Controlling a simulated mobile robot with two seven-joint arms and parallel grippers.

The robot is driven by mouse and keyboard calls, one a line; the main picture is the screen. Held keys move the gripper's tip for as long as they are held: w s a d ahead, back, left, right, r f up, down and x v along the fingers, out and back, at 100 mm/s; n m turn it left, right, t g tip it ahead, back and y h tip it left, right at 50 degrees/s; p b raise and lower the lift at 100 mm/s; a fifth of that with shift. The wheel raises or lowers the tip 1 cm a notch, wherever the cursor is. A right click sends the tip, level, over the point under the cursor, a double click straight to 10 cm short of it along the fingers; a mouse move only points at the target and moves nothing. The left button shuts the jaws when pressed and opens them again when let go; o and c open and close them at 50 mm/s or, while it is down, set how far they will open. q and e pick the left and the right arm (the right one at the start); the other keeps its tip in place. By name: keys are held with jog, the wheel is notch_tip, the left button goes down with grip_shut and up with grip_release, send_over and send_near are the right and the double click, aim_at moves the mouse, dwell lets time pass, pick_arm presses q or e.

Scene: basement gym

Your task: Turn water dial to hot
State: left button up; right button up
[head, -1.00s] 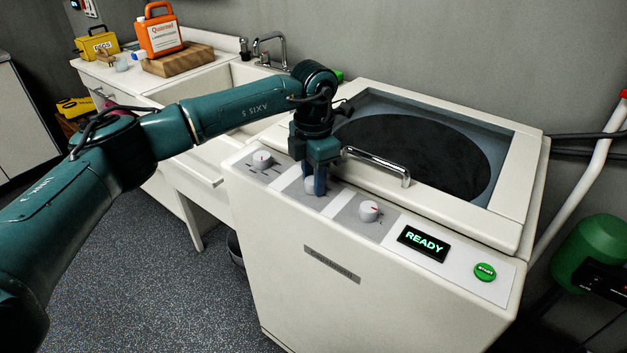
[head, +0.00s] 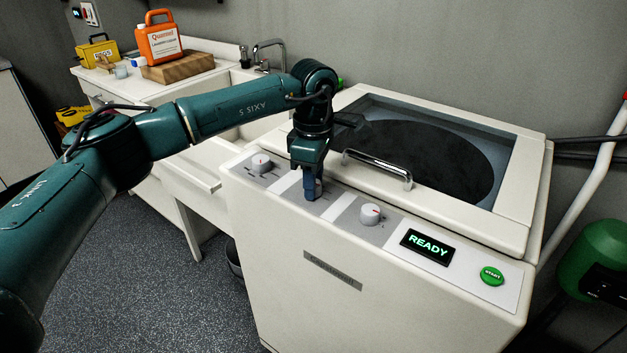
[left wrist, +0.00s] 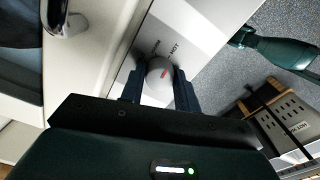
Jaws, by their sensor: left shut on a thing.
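The washer's control panel has three white dials. My left gripper (head: 312,190) is at the middle one, the water dial (left wrist: 160,75), with its two fingers closed on either side of it. The fingers hide this dial in the head view. In the left wrist view the dial is round and white with a red pointer mark, and the word HOT is printed just beyond it with another, partly legible word to its left. The red mark leans toward the HOT side; I cannot tell if it lines up exactly. My right gripper is not in view.
The lid handle (head: 378,168) stands just behind. A READY display (head: 427,245) and green START button (head: 492,276) are to the right.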

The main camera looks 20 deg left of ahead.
pick_arm(q)
jog(key=shift+m, duration=0.5)
jog(key=o, duration=1)
jog(key=shift+c, duration=0.2)
notch_tip(320, 180, up, 13)
jog(key=shift+r, duration=0.15)
